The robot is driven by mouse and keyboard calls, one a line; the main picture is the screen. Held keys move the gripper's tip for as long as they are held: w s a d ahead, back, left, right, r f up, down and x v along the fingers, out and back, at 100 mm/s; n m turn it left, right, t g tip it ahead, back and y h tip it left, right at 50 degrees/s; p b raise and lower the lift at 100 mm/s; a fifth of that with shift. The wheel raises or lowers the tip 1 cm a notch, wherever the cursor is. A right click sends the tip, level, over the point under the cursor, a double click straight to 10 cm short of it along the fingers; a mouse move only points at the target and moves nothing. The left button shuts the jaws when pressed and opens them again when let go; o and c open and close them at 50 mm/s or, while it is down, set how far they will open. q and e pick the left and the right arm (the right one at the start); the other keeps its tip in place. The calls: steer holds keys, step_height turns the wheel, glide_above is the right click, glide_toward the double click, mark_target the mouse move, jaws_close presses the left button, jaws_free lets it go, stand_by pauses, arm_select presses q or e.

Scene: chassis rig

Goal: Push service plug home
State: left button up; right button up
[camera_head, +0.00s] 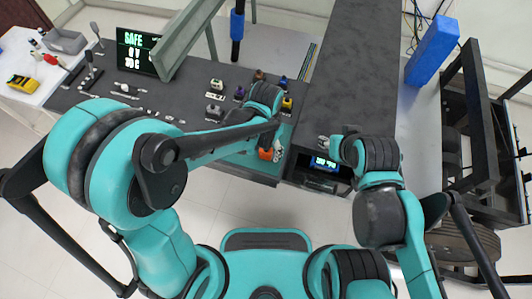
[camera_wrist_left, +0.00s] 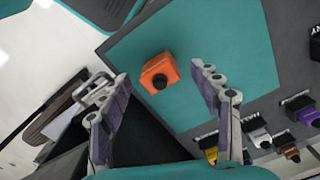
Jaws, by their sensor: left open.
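The orange service plug (camera_head: 265,154) sits on a teal panel (camera_wrist_left: 230,40) at the front of the dark bench. In the left wrist view the plug (camera_wrist_left: 159,73) is a small orange block with a black round knob on top. My left gripper (camera_wrist_left: 152,78) is open, with its fingers apart on either side of the plug in the picture; I see no contact. How deep the plug is seated cannot be told. In the head view my left arm partly covers this area. My right gripper (camera_head: 328,144) is near the bench's front edge; its fingers are too small to read.
Several coloured connectors (camera_wrist_left: 258,135) stand on the grey strip beside the teal panel. A black display (camera_head: 137,50) reading SAFE stands at the back left. A white table (camera_head: 20,65) holds a yellow meter (camera_head: 22,83). A blue box (camera_head: 435,50) stands at right.

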arm_select(q)
steer(key=c, duration=1.2)
steer(key=shift+r, duration=0.15)
